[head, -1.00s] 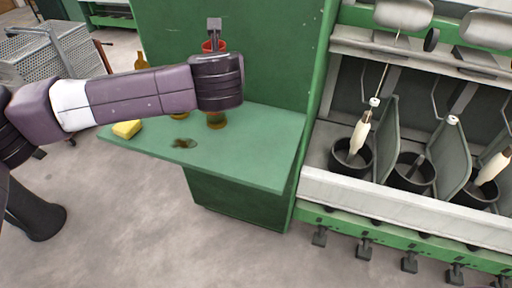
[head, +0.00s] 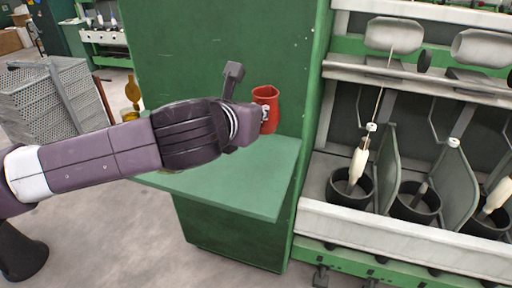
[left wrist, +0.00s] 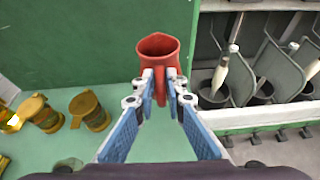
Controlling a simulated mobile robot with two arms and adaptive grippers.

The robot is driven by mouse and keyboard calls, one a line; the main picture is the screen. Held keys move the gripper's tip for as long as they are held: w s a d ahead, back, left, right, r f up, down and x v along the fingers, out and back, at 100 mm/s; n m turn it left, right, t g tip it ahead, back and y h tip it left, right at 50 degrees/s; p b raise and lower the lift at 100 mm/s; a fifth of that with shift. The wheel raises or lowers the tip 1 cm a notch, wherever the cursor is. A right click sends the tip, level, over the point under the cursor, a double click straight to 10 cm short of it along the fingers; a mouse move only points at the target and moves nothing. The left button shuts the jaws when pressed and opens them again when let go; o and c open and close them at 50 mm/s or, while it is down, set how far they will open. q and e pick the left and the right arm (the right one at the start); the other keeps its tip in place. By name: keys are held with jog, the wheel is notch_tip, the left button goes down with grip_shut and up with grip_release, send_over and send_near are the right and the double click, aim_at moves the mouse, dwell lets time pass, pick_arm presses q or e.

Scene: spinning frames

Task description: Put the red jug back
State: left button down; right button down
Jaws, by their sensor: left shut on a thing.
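The red jug (head: 268,108) is upright in front of the green back panel, above the right part of the green shelf (head: 262,165). My left gripper (head: 256,113) is shut on it; in the head view my wrist partly hides the fingers. In the left wrist view the jug (left wrist: 158,62) opens upward, and the blue-padded fingers (left wrist: 160,88) close on its near side, at what looks like the handle. The jug appears held clear of the shelf. My right gripper is in neither view.
Several brass-coloured jugs (left wrist: 88,108) stand at the left in the left wrist view. The spinning frame (head: 400,215), with black cans and white bobbins, stands close on the right. A grey perforated bin (head: 45,95) is at the left. The shelf's right part looks clear.

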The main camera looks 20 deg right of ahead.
pick_arm(q)
notch_tip(320, 180, down, 9)
jog(key=shift+f, duration=0.15)
dwell(0.4)
jog(key=shift+f, duration=0.15)
jog(key=c, duration=2)
grip_release()
jog(key=shift+o, duration=0.2)
jog(key=b+v, duration=0.1)
jog(key=v, duration=1.1)
